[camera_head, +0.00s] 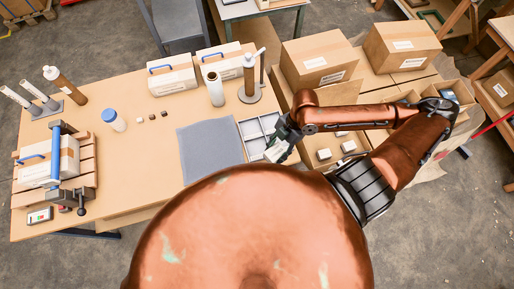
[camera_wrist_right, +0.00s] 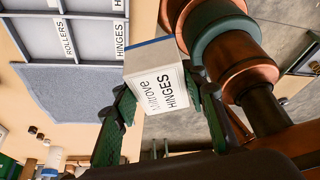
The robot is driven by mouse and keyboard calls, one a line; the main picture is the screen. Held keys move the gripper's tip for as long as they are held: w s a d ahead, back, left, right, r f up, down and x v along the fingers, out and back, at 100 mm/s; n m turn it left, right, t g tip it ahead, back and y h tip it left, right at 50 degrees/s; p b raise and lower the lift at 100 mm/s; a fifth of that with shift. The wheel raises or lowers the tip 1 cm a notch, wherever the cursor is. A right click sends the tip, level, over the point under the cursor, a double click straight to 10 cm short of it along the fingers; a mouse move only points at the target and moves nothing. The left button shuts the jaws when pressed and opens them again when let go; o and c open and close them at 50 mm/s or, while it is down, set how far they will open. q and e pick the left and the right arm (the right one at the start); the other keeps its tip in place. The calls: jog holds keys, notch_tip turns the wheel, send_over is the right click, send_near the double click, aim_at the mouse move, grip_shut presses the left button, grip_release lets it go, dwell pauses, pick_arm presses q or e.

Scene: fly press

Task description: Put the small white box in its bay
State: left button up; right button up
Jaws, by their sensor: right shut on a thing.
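The small white box (camera_head: 277,151) is in my right gripper (camera_head: 284,143), just right of the grey mat and over the front edge of the divided tray. In the right wrist view the white box (camera_wrist_right: 158,88) sits between two green fingers and its label reads HINGES. The light divided tray (camera_head: 241,129) stands on the table. In the right wrist view part of the tray (camera_wrist_right: 48,66) shows at the upper left, with bays labelled ROLLERS and HINGES. The gripper and box hide part of the tray. My left gripper is not in view.
A grey mat (camera_head: 208,150) lies left of the tray. Cartons (camera_head: 318,62) and small white boxes (camera_head: 348,146) are to the right. A blue-handled press (camera_head: 56,153) is far left.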

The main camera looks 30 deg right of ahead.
jog(key=w+a+f+b, duration=0.1)
jog(key=w+f+b, duration=0.2)
jog(key=w+b, duration=0.25)
send_over(255, 151)
jog(key=d, duration=0.2)
jog(key=f, duration=0.2)
jog(key=s+f+b, duration=0.1)
jog(key=shift+a+f, duration=0.2)
jog(key=shift+f, duration=0.2)
jog(key=shift+w+f, duration=0.3)
jog(key=shift+f, duration=0.05)
jog(key=shift+w+f, duration=0.15)
jog(key=shift+f, duration=0.8)
jog(key=shift+w+f, duration=0.15)
jog(key=shift+f, duration=0.8)
jog(key=shift+a, duration=0.1)
jog(key=o, duration=1)
jog(key=shift+f, duration=0.1)
jog(key=shift+o, duration=0.7)
jog(key=v, duration=1.2)
jog(key=shift+p, duration=0.3)
